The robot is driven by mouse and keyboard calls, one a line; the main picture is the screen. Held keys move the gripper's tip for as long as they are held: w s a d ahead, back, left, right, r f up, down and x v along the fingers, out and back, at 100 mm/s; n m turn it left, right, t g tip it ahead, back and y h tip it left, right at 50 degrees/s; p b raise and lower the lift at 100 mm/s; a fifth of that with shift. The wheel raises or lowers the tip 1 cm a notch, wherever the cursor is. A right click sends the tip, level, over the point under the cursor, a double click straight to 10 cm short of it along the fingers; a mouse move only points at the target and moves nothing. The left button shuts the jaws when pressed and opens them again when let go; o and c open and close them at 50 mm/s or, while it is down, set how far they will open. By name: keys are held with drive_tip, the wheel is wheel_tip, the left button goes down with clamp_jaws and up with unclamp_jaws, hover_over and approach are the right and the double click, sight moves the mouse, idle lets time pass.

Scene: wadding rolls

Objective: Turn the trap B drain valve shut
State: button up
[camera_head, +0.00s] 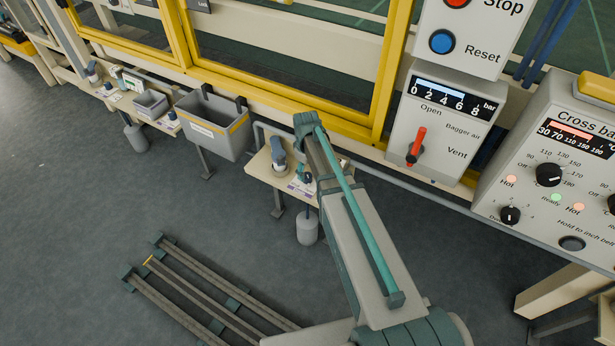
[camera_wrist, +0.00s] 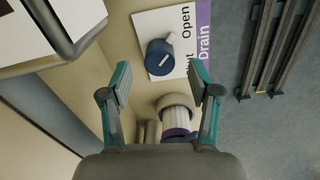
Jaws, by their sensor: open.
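In the wrist view a dark blue round knob (camera_wrist: 158,58) sits on a white label plate (camera_wrist: 147,22) with a purple "Drain" band. "Open" is printed at the plate's upper right; a word ending in "t" is partly hidden by a finger. A short white mark on the knob slants to the upper right, towards "Open". My gripper (camera_wrist: 161,82) is open and empty, its teal fingers either side of and below the knob in the picture, apart from it. In the head view the beige shelf (camera_head: 259,166) with the trap (camera_head: 279,154) is partly behind my arm. No trap letter is readable.
A beige and purple cylindrical fitting (camera_wrist: 176,112) lies between my fingers' bases. A grey bin (camera_head: 213,128) hangs left of the shelf; a grey cylinder (camera_head: 307,228) hangs below it. The bagger-air panel (camera_head: 437,125) is at the right. Floor rails (camera_head: 190,290) lie at lower left.

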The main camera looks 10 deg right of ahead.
sight(308, 175)
drive_tip(key=shift+f, duration=1.75)
drive_tip(key=c, duration=1.2)
